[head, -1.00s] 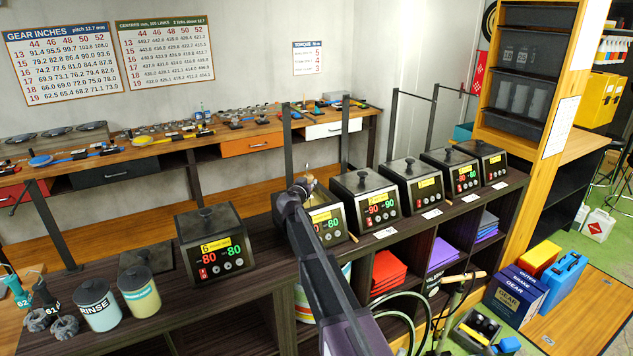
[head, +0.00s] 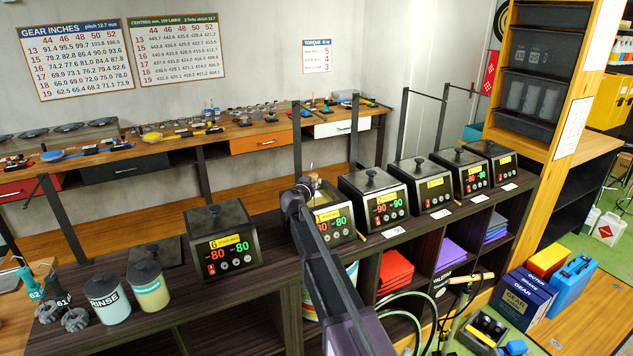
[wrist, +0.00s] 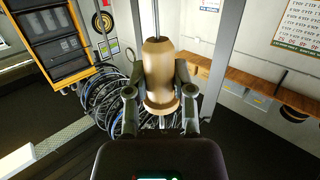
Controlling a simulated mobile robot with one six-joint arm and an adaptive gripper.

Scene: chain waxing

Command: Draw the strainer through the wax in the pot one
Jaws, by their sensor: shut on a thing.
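In the wrist view my gripper (wrist: 160,97) is shut on a wooden handle (wrist: 158,62) with a thin metal rod running from its far end. I take this for the strainer's handle; the strainer's mesh end is not visible. In the head view my gripper (head: 307,184) is at the left back edge of an uncovered pot (head: 338,222) with a yellow label and a green 80 display. My arm covers part of this pot, and its label number is too small to read surely. Whether the strainer touches the wax cannot be told.
Lidded pot 6 (head: 222,241) stands to the left, and another lidded pot (head: 374,203) stands close on the right, with several more beyond. A rinse jar (head: 106,297) and a second jar (head: 148,287) stand at the left. Dark posts (head: 297,140) rise behind the pots.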

